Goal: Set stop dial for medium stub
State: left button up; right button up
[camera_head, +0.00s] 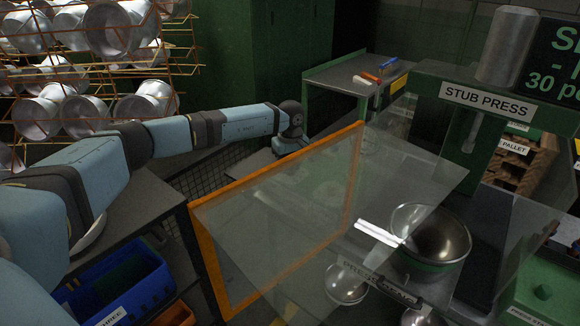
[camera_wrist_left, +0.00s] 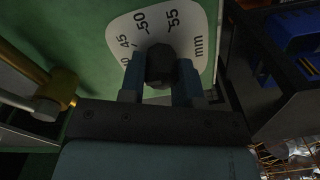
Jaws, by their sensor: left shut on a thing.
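The stop dial's dark knob (camera_wrist_left: 160,66) sits in front of a white scale plate (camera_wrist_left: 150,24) on a green panel in the left wrist view. The plate reads 45, 50, 55 and mm, with another number partly hidden at its left. My left gripper (camera_wrist_left: 161,84) is shut on the knob, one finger on each side. I cannot make out a pointer on the knob. In the head view my left arm reaches to the middle, its wrist (camera_head: 290,120) behind the clear guard; the dial cannot be made out there. My right gripper is not in view.
The stub press (camera_head: 487,95) stands at the right, with a metal bowl (camera_head: 432,235) below it. An orange-framed clear guard (camera_head: 205,255) is at the centre. A brass-ended rod (camera_wrist_left: 55,92) is left of the gripper.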

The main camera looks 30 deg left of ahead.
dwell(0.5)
pick_arm(q)
jog(key=o, duration=0.9)
notch_tip(320, 180, up, 14)
jog(key=shift+f, duration=0.1)
dwell(0.4)
